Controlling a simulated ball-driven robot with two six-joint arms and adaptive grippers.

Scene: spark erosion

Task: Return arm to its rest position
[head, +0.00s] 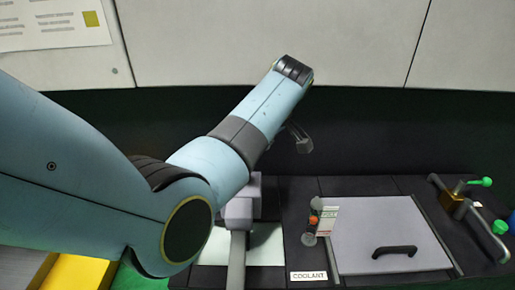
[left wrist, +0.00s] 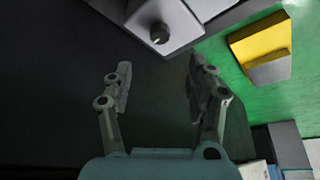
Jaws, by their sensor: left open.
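My left arm (head: 205,165) comes in from the left in the head view, bends at the elbow and reaches up and to the right above the dark worktop. Its wrist end (head: 293,70) is high, in front of the pale wall panels. A grey piece of my left gripper (head: 300,138) shows below the wrist; the rest is hidden behind the arm. In the left wrist view the left gripper (left wrist: 162,88) is open, its two fingers apart with nothing between them. My right gripper is in neither view.
A pale lid with a black handle (head: 395,250) lies at right on the worktop. Near it are a small tube (head: 311,229), a COOLANT label (head: 308,276) and green-knobbed levers (head: 480,183). The left wrist view shows a grey block with a knob (left wrist: 160,33) and a yellow block (left wrist: 260,42) on green.

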